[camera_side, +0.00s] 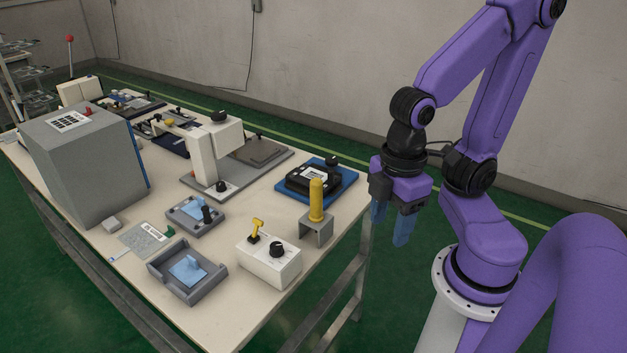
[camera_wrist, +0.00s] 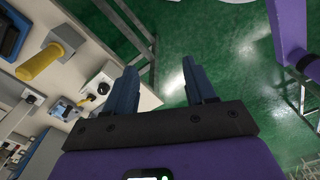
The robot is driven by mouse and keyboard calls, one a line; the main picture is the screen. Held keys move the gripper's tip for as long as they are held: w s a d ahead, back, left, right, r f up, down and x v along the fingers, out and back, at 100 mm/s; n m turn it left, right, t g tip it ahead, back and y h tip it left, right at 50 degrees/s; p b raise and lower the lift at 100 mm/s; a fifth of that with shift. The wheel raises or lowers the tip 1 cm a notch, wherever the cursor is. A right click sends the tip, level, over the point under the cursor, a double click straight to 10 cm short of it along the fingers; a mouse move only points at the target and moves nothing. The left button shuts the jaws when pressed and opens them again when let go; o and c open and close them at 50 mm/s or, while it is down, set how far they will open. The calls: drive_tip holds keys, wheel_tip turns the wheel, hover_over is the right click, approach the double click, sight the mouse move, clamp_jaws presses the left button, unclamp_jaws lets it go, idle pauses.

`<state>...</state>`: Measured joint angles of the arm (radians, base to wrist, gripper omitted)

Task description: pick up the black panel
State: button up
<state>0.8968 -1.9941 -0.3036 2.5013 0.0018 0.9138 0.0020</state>
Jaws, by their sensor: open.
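A black panel (camera_side: 313,178) with a white label and a dark knob sits in a blue tray (camera_side: 334,194) near the table's right edge. In the wrist view only part of a dark thing in a blue frame (camera_wrist: 8,38) shows at the upper left corner; it looks like the same panel and tray. My gripper (camera_side: 390,222) hangs off the table's right side, apart from the panel and to its right. Its blue fingers are spread with nothing between them; in the wrist view the gripper (camera_wrist: 160,82) is over green floor.
A yellow post on a grey bracket (camera_side: 316,205) stands just in front of the tray. A white control box (camera_side: 269,262) and grey trays (camera_side: 187,272) stand nearer. A white press-like machine (camera_side: 207,150) stands left of the panel, and a large grey box (camera_side: 83,165) farther left.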

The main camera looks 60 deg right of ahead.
drive_tip(key=w+r+m, duration=0.1)
drive_tip(key=w+m, duration=0.8)
drive_tip(key=w, duration=0.3)
drive_tip(key=m, duration=2.2)
hover_over(331, 170)
wheel_tip(331, 170, down, 4)
drive_tip(key=f, duration=1.1)
drive_tip(key=shift+s+d+f, duration=0.15)
drive_tip(key=shift+s+f, duration=0.1)
drive_tip(key=shift+w+f, duration=0.15)
drive_tip(key=shift+f, duration=1.2)
drive_tip(key=shift+w+f, duration=0.15)
drive_tip(key=shift+f, duration=1.2)
clamp_jaws()
